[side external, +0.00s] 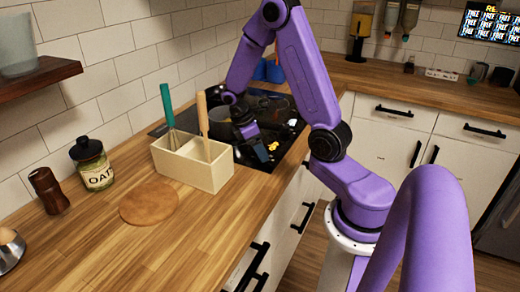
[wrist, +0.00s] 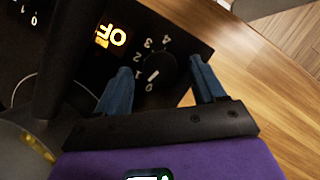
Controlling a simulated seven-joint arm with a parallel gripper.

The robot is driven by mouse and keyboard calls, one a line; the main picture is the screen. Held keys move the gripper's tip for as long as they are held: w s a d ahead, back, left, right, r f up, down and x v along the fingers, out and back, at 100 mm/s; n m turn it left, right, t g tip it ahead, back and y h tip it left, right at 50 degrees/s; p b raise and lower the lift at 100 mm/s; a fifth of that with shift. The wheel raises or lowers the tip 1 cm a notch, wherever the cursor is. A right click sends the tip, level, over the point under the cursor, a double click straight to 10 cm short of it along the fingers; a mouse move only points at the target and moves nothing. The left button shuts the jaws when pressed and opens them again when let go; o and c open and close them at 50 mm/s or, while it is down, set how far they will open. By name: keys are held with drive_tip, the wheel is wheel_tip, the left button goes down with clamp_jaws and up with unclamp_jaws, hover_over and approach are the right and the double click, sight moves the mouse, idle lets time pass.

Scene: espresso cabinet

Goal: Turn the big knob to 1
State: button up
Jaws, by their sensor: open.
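The big knob (wrist: 160,70) is dark and round, with a short white pointer mark. The numbers 0 to 4 curve around its left and upper side in the wrist view. The pointer slants down and left toward the 0 and 1 marks, nearest the 0 side. My gripper (wrist: 160,66) is open, with one blue finger on each side of the knob. I cannot tell whether the fingers touch it. In the side view my gripper (side external: 256,152) is low over the cooktop's front; the knob is not distinguishable there.
The black cooktop (side external: 270,105) carries a dark pot (side external: 222,128). A cream utensil box (side external: 195,170) stands close left of my gripper. A round wooden board (side external: 148,203), oat jar (side external: 91,165) and brown mill (side external: 48,190) are farther left.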

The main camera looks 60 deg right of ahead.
drive_tip(key=shift+s+d+f, duration=0.1)
drive_tip(key=shift+s+f, duration=0.05)
drive_tip(key=shift+f, duration=0.3)
drive_tip(key=c, duration=1.1)
drive_tip(key=shift+o, duration=0.2)
drive_tip(key=m+y, duration=0.1)
drive_tip(key=m, duration=0.3)
drive_tip(key=shift+d+m+g+y, duration=0.1)
drive_tip(key=shift+m+g+y, duration=0.3)
drive_tip(key=o, duration=1.1)
drive_tip(key=shift+c, duration=0.2)
drive_tip(key=shift+r, duration=0.1)
